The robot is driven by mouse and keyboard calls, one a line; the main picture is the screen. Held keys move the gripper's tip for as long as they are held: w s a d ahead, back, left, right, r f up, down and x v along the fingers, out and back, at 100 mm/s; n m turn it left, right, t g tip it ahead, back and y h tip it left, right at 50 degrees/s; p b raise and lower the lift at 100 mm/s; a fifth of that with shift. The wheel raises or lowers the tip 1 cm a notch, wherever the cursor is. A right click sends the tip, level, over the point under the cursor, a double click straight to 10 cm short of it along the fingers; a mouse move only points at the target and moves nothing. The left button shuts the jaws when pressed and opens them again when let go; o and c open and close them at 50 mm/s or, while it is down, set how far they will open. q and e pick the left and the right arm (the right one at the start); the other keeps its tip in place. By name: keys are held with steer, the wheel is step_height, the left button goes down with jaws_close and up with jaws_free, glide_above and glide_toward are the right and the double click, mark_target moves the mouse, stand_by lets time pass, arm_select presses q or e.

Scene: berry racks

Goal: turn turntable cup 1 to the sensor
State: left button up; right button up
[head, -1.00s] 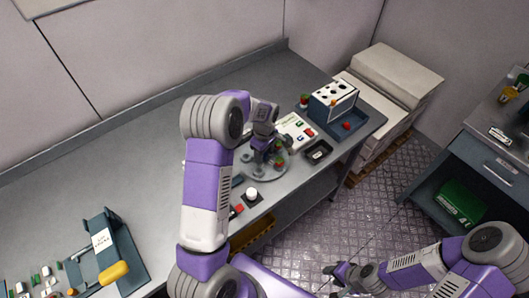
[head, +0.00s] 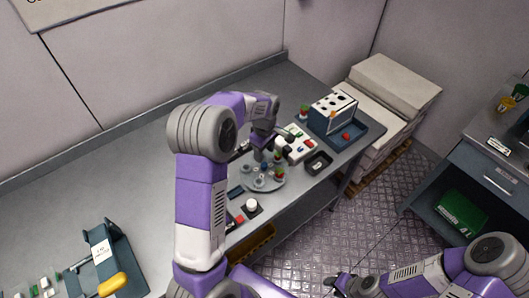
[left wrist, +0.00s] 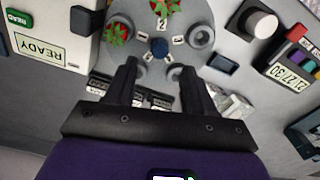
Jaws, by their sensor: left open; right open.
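The grey turntable (head: 270,186) stands on the bench, with small cups around its rim and a dark blue hub. In the left wrist view the turntable (left wrist: 186,47) carries strawberries with green leaves in cups at the upper left (left wrist: 117,32) and the top (left wrist: 166,6); a label "2" shows near the top. Other cups look empty. My left gripper (left wrist: 159,72) is open over the near edge of the turntable, its fingers apart with an empty cup near the right one. The sensor cannot be told for certain. My right gripper (head: 340,284) is low, away from the bench, over the floor.
A white panel with coloured buttons (head: 298,146) and a black tray (head: 318,163) are close to the turntable. A white knob (head: 251,204) is in front. A blue rack (head: 332,112) stands at the right end. The bench's left middle is clear.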

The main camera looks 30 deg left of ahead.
arm_select(q)
step_height(320, 180, up, 11)
steer(key=p, duration=0.8)
steer(key=shift+p, duration=0.35)
steer(key=shift+f, duration=0.1)
stand_by(0.4)
